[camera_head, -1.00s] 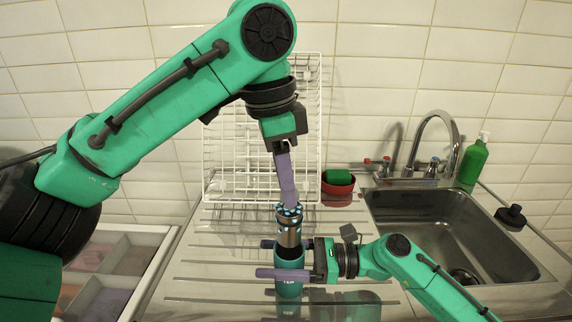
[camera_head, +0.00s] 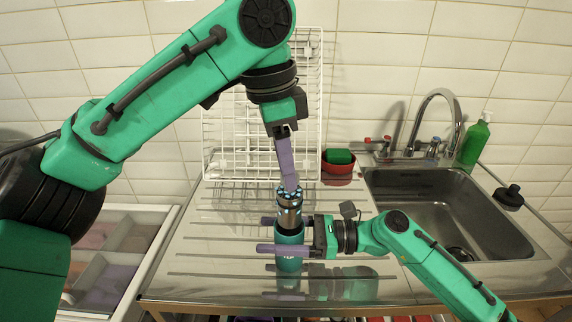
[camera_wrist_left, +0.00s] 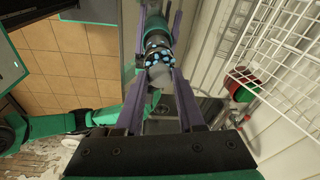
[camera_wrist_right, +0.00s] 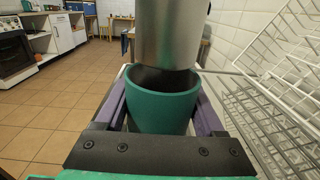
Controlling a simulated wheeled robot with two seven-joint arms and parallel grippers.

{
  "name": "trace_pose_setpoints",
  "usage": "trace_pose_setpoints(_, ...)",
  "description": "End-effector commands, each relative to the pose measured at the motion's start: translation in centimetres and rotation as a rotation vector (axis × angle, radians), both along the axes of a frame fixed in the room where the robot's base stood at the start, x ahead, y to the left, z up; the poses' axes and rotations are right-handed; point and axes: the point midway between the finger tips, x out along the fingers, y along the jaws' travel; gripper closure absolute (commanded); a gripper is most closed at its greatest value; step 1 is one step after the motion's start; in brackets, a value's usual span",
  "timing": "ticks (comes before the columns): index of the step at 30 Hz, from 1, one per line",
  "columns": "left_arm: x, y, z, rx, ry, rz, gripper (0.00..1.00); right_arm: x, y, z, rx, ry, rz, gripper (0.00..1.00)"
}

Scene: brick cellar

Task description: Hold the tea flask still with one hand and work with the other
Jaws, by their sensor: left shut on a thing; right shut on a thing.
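The teal tea flask (camera_head: 289,264) stands upright on the ribbed drainboard. My right gripper (camera_head: 260,235) reaches in from the right and is shut around its body. The right wrist view shows the flask's open rim (camera_wrist_right: 162,92). A silver cylinder (camera_head: 290,218) with a blue-dotted dark top (camera_head: 289,196) is upright over the mouth; I cannot tell how far its lower end is inside. My left gripper (camera_head: 288,187) comes down from above, shut on the dotted top, which also shows between its fingers in the left wrist view (camera_wrist_left: 160,57).
A white wire rack (camera_head: 225,135) stands behind against the tiled wall. A red bowl (camera_head: 338,169) with a green sponge (camera_head: 338,156) is beside it. The sink (camera_head: 440,215), tap and green bottle (camera_head: 475,145) are at right. Open drawer compartments (camera_head: 130,240) lie at left.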

Motion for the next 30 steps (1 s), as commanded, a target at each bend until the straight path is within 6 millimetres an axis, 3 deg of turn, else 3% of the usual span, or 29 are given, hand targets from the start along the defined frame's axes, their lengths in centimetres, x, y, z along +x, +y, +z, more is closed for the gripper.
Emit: trace_pose_setpoints(30, 0.04, 0.02, -0.73, 0.0, 0.001, 0.001, 1.0, 0.0, -0.01, -0.04, -0.001, 0.001, 0.0, 0.92)
